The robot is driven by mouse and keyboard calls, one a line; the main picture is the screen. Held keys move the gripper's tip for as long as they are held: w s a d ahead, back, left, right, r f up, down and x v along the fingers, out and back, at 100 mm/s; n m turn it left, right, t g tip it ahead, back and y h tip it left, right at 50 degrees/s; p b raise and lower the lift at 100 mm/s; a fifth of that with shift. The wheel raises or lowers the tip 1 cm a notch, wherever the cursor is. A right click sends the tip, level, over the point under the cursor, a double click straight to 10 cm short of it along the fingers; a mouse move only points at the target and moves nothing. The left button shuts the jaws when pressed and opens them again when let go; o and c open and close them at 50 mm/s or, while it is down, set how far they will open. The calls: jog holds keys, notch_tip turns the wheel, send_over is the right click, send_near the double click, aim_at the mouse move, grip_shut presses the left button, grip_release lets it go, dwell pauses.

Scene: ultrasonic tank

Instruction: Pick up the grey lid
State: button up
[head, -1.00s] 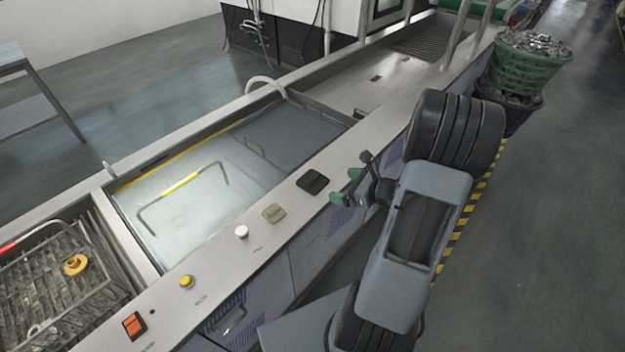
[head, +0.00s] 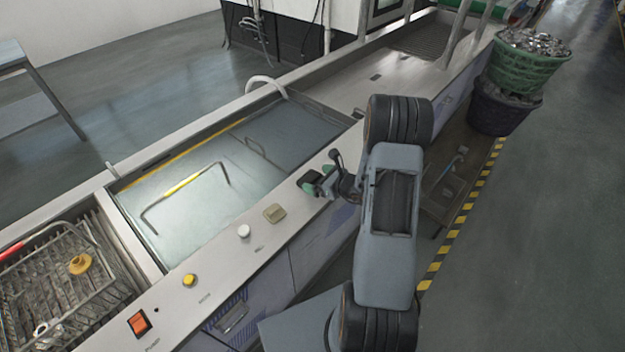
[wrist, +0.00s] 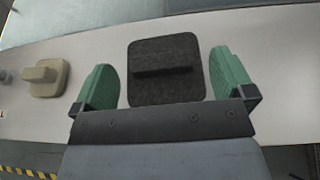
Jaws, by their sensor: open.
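The dark grey lid (wrist: 165,88) is a rounded square with a raised bar handle. It lies flat on the metal rim of the tank. My gripper is open and holds nothing. In the head view my gripper (head: 317,180) is at the lid (head: 311,181) and partly hides it. The height of the fingers over the rim is hard to tell.
A beige lid (head: 274,213) lies left of the grey one, also in the wrist view (wrist: 46,78). White (head: 243,231) and yellow (head: 189,280) knobs and an orange switch (head: 138,323) follow along the rim. The water tank (head: 190,215) lies behind. A wire basket (head: 100,262) stands at left.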

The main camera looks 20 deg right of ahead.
jog(key=shift+x, duration=0.9)
jog(key=c, duration=0.7)
jog(key=shift+c, duration=0.2)
jog(key=shift+r, duration=0.15)
